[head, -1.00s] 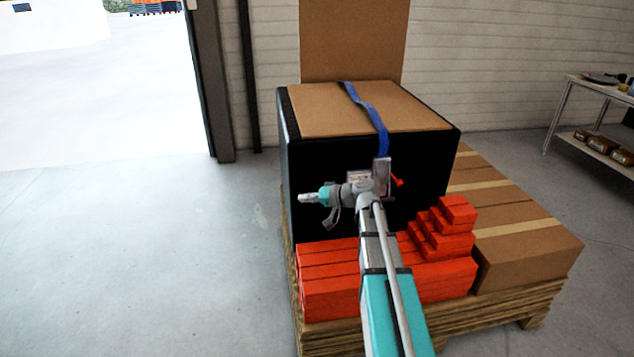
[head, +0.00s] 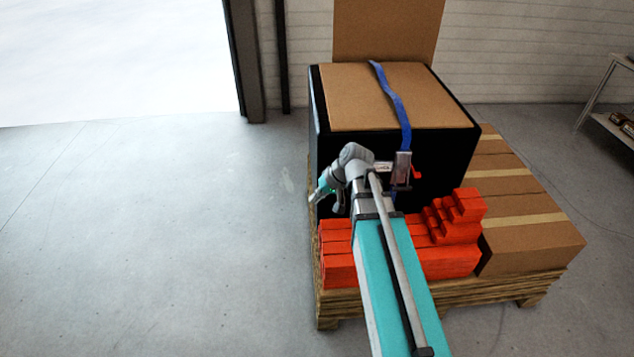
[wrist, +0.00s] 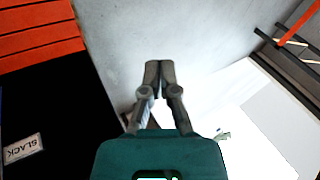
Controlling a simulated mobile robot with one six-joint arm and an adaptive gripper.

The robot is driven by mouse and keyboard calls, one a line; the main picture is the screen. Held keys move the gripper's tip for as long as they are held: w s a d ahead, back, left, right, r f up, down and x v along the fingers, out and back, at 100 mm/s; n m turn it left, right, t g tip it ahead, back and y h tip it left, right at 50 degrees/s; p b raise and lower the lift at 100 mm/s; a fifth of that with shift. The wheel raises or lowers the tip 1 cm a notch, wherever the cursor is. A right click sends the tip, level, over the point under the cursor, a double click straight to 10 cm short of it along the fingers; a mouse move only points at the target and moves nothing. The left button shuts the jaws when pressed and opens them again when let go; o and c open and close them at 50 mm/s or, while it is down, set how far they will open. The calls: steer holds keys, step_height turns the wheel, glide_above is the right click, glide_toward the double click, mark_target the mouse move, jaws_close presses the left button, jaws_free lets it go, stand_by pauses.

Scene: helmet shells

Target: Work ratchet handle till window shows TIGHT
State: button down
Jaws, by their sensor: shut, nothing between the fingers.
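The ratchet (head: 402,168) is a grey metal block on the blue strap (head: 391,100), at the front of a large black box (head: 448,150). A red handle (head: 416,172) sticks out at its right. A small white plate (head: 383,167) sits left of the ratchet; in the wrist view a white plate (wrist: 22,148) on the black face reads SLACK. My gripper (head: 314,199) is left of the ratchet, apart from it, angled down and left by the box's left edge. In the wrist view its fingertips (wrist: 159,68) are together and empty over grey floor. The ratchet is not clear in that view.
Red blocks (head: 445,262) are stacked before the black box on a wooden pallet (head: 455,300). Brown cartons (head: 530,240) lie at the right. A metal shelf (head: 605,105) stands far right. The floor (head: 130,220) at left is clear.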

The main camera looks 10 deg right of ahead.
steer(key=s+d+r+g+h+p, duration=0.1)
steer(key=s+r+g+h+p, duration=0.1)
steer(key=s+r+h+p, duration=0.4)
steer(key=s+r+p, duration=0.4)
steer(key=r+p, duration=0.3)
steer(key=p, duration=0.2)
steer(key=shift+s+r+g, duration=0.15)
steer(key=shift+r+g, duration=0.1)
steer(key=shift+g, duration=0.05)
